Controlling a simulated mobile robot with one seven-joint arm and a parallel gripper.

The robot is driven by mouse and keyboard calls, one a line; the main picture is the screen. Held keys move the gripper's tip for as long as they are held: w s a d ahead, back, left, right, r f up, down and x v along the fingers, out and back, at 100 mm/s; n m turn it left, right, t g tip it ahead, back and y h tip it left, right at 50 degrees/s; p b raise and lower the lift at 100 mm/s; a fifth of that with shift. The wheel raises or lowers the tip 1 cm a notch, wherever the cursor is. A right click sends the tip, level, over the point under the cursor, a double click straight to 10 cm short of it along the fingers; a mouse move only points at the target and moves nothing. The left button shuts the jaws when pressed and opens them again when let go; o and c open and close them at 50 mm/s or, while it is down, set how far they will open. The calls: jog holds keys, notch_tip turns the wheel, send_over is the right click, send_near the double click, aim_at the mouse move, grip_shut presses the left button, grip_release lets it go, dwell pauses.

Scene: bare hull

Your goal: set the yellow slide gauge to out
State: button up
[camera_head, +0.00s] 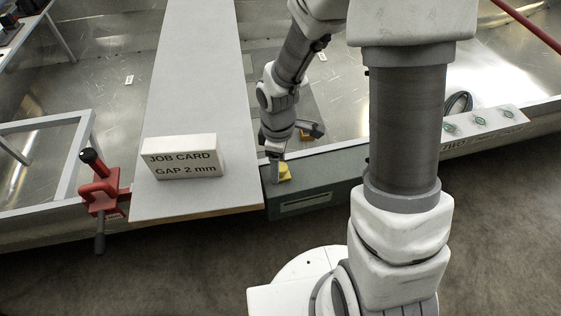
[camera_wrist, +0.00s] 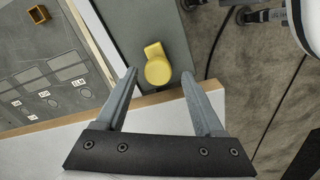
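The yellow slide gauge (camera_head: 285,173) sits on top of the grey-green box (camera_head: 313,198) beside the pale board. In the wrist view the yellow gauge (camera_wrist: 157,66) has a round end and a narrower tab, on the grey-green surface. My gripper (camera_head: 276,170) is just to the left of the gauge in the head view. In the wrist view my gripper (camera_wrist: 161,74) is open and empty, with the gauge's round end lying between and slightly beyond the fingertips. I cannot tell its height above the gauge. No markings for the gauge's positions are readable.
A white job card block (camera_head: 181,157) reading "GAP 2 mm" stands on the pale board (camera_head: 195,95). A red clamp (camera_head: 100,190) grips the board's left edge. A white panel with green marks (camera_head: 484,124) is at the right. A small orange open box (camera_wrist: 38,15) shows in the wrist view.

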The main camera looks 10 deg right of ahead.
jog(key=shift+d, duration=0.1)
notch_tip(320, 180, up, 18)
jog(key=p, duration=0.6)
jog(key=shift+f+p, duration=0.25)
jog(key=shift+p, duration=0.05)
jog(key=s+d+r+m+t, duration=0.3)
jog(key=s+r+m, duration=0.3)
jog(key=r+m, duration=0.15)
jog(key=s+d+r+m+t, duration=0.3)
jog(key=s+d+r+m, duration=0.1)
jog(key=s+r+m, duration=0.3)
notch_tip(320, 180, up, 14)
jog(key=p, duration=1.3)
jog(key=shift+w+a+r+n, duration=0.2)
jog(key=shift+w+a+n, duration=0.15)
jog(key=shift+n, duration=0.1)
jog(key=shift+d, duration=0.15)
dwell(0.9)
